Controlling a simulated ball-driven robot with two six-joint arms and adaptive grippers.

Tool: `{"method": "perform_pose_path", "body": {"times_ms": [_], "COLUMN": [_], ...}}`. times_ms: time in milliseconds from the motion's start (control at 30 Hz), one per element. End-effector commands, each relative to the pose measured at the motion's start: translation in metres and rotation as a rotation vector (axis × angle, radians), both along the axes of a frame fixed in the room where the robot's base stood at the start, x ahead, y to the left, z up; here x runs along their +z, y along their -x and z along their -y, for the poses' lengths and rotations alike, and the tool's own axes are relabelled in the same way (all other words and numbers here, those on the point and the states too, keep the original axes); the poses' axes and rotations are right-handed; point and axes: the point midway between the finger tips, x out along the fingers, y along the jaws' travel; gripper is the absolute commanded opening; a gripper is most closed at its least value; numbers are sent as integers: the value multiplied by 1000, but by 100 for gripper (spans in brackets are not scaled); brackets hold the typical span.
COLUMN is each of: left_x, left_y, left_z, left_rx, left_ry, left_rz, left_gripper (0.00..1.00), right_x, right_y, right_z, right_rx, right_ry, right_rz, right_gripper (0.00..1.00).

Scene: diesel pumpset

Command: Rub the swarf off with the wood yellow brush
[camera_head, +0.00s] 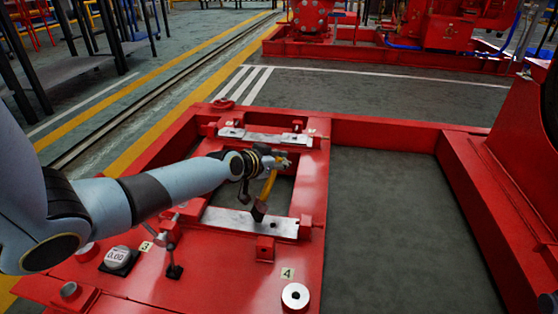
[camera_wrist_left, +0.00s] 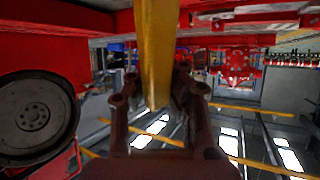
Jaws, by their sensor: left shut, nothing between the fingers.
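The brush has a curved yellow handle (camera_head: 269,184) and a dark head (camera_head: 259,211). In the head view it hangs steeply below my left gripper (camera_head: 278,162), its head at the near metal pad (camera_head: 232,221) of the red frame. I cannot tell whether the bristles touch the pad. My left gripper is shut; the handle overlaps it in view but does not show as gripped. In the left wrist view the yellow handle (camera_wrist_left: 157,50) crosses in front of the fingers (camera_wrist_left: 157,105). No swarf can be made out. My right gripper is not seen.
The red base frame (camera_head: 385,133) surrounds an open floor area at right. A far metal pad (camera_head: 262,138), a dial gauge (camera_head: 118,257), a red clamp stand (camera_head: 170,240) and a round washer (camera_head: 295,296) are on the frame. A large wheel (camera_wrist_left: 35,115) shows in the wrist view.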

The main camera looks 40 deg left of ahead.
Motion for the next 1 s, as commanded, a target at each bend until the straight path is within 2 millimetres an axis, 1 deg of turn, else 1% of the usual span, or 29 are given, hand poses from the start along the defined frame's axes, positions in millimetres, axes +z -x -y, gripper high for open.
{"method": "perform_pose_path", "body": {"times_ms": [567, 1000], "left_x": [0, -7], "left_y": [0, 0], "left_z": [0, 0], "left_rx": [0, 0], "left_ry": [0, 0], "left_rz": [0, -1], "left_gripper": [0, 0], "right_x": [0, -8], "right_y": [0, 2], "right_z": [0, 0], "right_rx": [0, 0], "right_ry": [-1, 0], "right_rz": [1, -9], "right_gripper": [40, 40]}}
